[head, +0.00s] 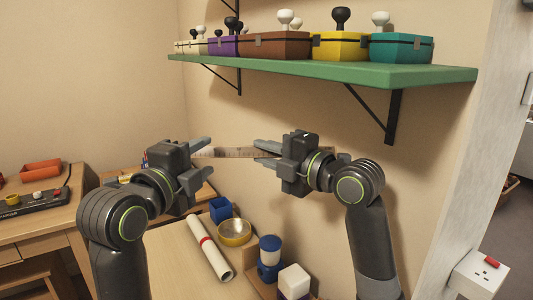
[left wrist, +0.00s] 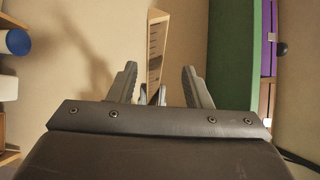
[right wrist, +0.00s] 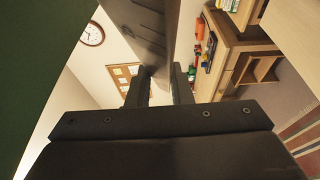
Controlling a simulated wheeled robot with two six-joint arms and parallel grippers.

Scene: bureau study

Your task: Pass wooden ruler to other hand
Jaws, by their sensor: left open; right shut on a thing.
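The wooden ruler (head: 232,153) is held up level in the air between my two grippers in the head view. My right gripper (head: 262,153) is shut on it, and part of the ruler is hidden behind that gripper. My left gripper (head: 204,160) is open, its fingers pointing at the ruler's left end. In the left wrist view the ruler (left wrist: 156,48) lies between the two open fingers (left wrist: 160,72), with gaps showing on both sides. In the right wrist view the ruler (right wrist: 145,32) runs close to the camera, down to the fingertips (right wrist: 161,75).
A green shelf (head: 330,70) with several coloured boxes is on the wall above. A white pillar (head: 470,150) is at right.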

